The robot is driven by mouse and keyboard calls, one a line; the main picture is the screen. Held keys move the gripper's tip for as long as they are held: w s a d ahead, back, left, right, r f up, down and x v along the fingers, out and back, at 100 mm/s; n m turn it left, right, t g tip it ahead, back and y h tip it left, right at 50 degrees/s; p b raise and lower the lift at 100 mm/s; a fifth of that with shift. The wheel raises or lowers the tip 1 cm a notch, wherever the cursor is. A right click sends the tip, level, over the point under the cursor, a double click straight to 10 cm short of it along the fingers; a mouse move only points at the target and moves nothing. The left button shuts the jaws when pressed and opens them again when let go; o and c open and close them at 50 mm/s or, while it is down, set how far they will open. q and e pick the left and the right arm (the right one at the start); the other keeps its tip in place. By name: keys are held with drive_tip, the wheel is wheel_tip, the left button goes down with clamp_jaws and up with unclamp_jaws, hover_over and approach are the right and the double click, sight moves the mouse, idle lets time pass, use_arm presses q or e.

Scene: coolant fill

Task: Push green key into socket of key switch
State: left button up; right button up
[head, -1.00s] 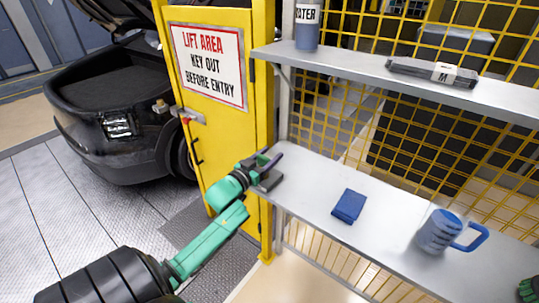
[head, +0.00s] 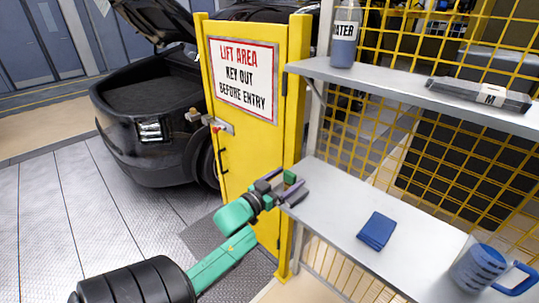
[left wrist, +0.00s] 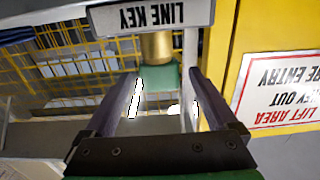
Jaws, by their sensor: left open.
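My left gripper (head: 286,183) is open beside the near left corner of the lower shelf, next to the yellow post. A green piece, apparently the green key (head: 290,176), shows between and just past its fingers. In the left wrist view the green key (left wrist: 173,77) lies ahead between the fingertips of my left gripper (left wrist: 163,82), under a brass cylinder (left wrist: 156,46). I cannot tell whether the fingers touch it. A plate reading LINE KEY (left wrist: 150,16) shows upside down above. A metal fitting with a red part (head: 217,127) is on the yellow door; I cannot tell whether it is the key switch.
The upper shelf (head: 400,84) carries a bottle (head: 344,35) and a dark box (head: 478,94). The yellow door (head: 250,140) and a black car (head: 150,100) stand left.

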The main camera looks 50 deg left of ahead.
use_arm(q)
drive_tip(key=s+b, duration=0.1)
drive_tip(key=s, duration=0.9)
drive_tip(key=shift+d+b, duration=0.15)
drive_tip(key=shift+b, duration=0.2)
drive_tip(key=s+f+g, duration=0.3)
drive_tip(key=f, duration=0.9)
drive_tip(key=s+f+n+g+y+b, duration=0.1)
drive_tip(key=s+f+g, duration=0.2)
drive_tip(key=f, duration=0.9)
drive_tip(key=s+f+g, duration=0.2)
drive_tip(key=f+g, duration=0.1)
drive_tip(key=f, duration=1)
drive_tip(key=s+d+f+m+g, duration=0.2)
drive_tip(key=s+d+f+g, duration=0.2)
drive_tip(key=s+f, duration=0.6)
drive_tip(key=s+d+f+m+g+h+b, duration=0.1)
drive_tip(key=s+d+f+g, duration=0.3)
drive_tip(key=s+d+f, duration=0.5)
drive_tip(key=shift+s+f+m, duration=0.35)
drive_tip(key=shift+s+m, duration=0.05)
drive_tip(key=shift+s, duration=0.25)
